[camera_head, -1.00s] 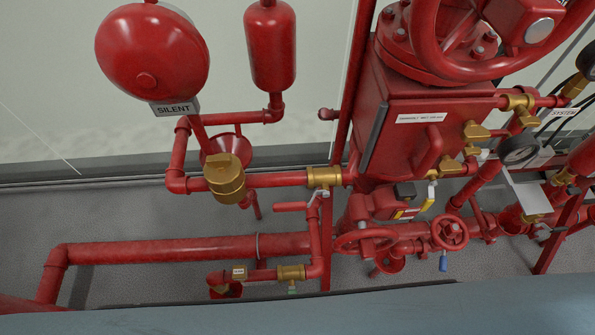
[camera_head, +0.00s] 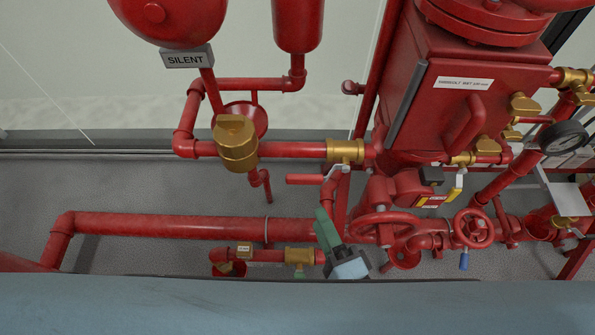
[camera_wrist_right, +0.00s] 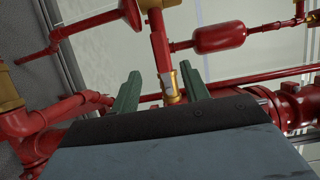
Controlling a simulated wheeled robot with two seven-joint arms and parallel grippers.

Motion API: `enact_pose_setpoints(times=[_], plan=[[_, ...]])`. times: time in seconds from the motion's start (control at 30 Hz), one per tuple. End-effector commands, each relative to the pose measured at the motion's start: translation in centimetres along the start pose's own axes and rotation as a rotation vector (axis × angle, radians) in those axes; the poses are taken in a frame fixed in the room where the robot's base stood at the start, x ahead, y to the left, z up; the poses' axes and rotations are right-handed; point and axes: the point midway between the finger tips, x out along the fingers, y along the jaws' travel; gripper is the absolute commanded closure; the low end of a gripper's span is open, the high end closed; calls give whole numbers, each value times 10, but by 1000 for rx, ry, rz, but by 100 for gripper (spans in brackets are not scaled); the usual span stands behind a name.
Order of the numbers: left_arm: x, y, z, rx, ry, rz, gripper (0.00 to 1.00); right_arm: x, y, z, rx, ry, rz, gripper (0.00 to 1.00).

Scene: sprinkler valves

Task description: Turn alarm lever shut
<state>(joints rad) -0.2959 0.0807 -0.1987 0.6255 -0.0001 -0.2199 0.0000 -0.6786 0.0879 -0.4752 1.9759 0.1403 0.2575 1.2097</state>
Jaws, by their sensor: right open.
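A red lever handle (camera_head: 305,179) sticks out to the left, level, below a brass valve (camera_head: 345,150) on the alarm pipe in the head view. A silver link joins it to the valve. My right gripper (camera_head: 325,222) is below and slightly right of the handle, apart from it, with green fingers pointing up. In the right wrist view the gripper (camera_wrist_right: 158,86) is open, its fingers spread and nothing between their tips. My left gripper is not in view.
A lower brass valve (camera_head: 299,257) sits left of my right gripper. Red handwheels (camera_head: 383,228) stand close on its right. A long red pipe (camera_head: 180,226) runs behind on the left. A red cabinet (camera_head: 455,105) rises at upper right.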

Motion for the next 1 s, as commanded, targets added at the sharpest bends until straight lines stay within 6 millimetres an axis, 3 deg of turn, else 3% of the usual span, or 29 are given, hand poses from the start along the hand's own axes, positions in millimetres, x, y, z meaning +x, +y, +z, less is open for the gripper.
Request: enact_pose_setpoints(times=[0.6,0.8,1.0], plan=[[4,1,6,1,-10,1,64,113,0,0,-2,1,-1,55],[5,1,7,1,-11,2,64,128,1,0,-3,1,2,55],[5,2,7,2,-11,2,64,129,1,0,-3,0,2,55]])
